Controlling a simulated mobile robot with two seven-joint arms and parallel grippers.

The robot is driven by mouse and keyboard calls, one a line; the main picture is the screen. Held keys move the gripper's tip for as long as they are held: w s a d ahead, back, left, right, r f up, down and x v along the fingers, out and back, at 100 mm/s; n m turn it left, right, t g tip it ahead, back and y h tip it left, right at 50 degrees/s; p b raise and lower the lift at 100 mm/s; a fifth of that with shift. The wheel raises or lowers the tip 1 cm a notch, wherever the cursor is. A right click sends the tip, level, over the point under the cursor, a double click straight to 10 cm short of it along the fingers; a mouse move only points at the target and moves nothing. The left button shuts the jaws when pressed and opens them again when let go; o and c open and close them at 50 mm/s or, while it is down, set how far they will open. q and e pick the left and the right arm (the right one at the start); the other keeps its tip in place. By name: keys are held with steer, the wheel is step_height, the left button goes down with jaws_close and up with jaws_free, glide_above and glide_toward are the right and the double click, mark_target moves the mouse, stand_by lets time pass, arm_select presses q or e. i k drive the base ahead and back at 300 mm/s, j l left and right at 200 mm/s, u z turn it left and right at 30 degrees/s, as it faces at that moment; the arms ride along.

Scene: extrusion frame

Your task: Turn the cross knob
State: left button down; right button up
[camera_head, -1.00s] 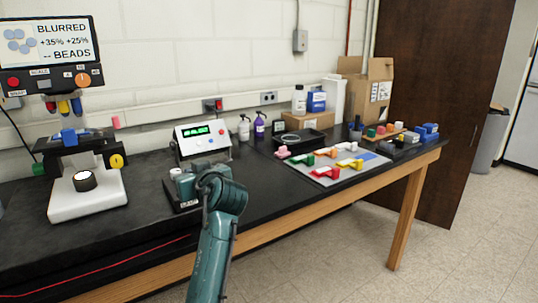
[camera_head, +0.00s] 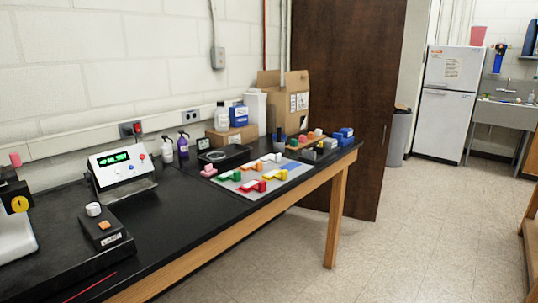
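I cannot make out a knob that is clearly cross-shaped. A small black box (camera_head: 118,238) stands near the table's left front, with a round white knob (camera_head: 94,209) and an orange button (camera_head: 104,225) on top. A yellow round knob (camera_head: 19,204) sits on the side of a white instrument (camera_head: 14,240) cut off at the left edge. A white console (camera_head: 108,178) with a green display and small coloured buttons stands behind the black box. Neither of my grippers is in view.
The black table (camera_head: 190,215) runs to the right. It bears a grey mat (camera_head: 236,187) with coloured blocks, a black tray (camera_head: 222,155), bottles and a cardboard box (camera_head: 280,105). Open floor (camera_head: 400,240) lies to the right, with a bin (camera_head: 399,138) and a fridge (camera_head: 445,100) beyond.

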mark_target(20, 204)
steer(key=u, duration=1.45)
steer(key=k+z, duration=0.1)
steer(key=z, duration=0.2)
